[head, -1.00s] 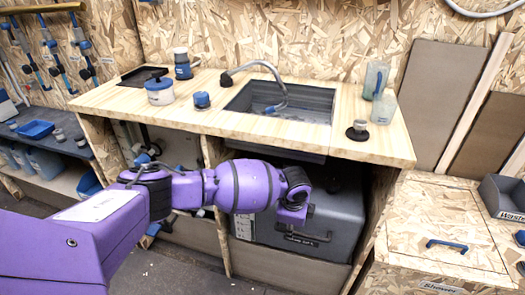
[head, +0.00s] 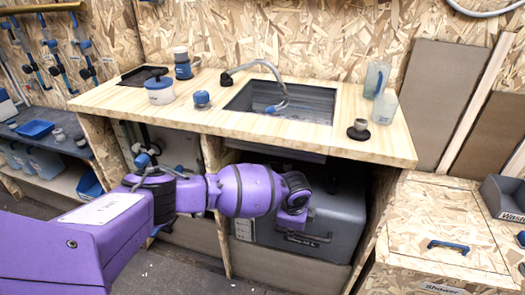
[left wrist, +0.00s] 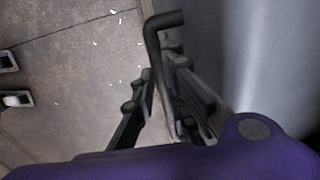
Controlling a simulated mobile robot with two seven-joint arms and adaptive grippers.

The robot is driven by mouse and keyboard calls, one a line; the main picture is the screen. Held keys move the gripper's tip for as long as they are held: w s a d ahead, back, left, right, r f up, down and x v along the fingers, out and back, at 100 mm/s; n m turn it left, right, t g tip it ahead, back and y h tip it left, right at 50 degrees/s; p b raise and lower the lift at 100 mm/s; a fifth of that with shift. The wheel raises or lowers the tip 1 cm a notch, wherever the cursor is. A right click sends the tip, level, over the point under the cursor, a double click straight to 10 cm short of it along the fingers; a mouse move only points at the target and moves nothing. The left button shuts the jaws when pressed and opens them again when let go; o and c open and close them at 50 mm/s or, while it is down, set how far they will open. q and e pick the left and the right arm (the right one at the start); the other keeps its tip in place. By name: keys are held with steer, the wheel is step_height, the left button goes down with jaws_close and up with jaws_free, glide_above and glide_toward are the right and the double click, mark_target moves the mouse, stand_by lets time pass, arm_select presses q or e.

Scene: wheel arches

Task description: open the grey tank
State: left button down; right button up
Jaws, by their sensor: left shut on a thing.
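The grey tank (head: 340,220) stands in the open bay under the sink counter, in the head view. Its front has a dark handle (head: 318,239) and lettering. My left arm crosses in front of it, and its wrist hides part of the tank's front and top. In the left wrist view a black bent bar, the handle (left wrist: 165,20), runs between the fingers of my left gripper (left wrist: 162,82), which is shut on it. The tank's smooth grey side (left wrist: 250,60) is to the right there. My right gripper is in neither view.
The wooden counter (head: 215,117) with a sink (head: 300,102) overhangs the tank. A wooden box with a blue handle (head: 448,246) stands to the right. Wooden panels (head: 212,155) bound the bay. Floor (head: 180,275) is clear in front.

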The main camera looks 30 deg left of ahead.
arm_select(q)
steer(key=shift+s+d+r, duration=0.1)
steer(key=s+d+p, duration=0.4)
steer(key=s+p, duration=0.5)
steer(key=s, duration=0.4)
steer(key=s+d+p, duration=0.3)
steer(key=s+p, duration=0.7)
steer(key=s, duration=0.4)
steer(key=shift+s+d, duration=0.2)
steer(key=shift+d, duration=0.2)
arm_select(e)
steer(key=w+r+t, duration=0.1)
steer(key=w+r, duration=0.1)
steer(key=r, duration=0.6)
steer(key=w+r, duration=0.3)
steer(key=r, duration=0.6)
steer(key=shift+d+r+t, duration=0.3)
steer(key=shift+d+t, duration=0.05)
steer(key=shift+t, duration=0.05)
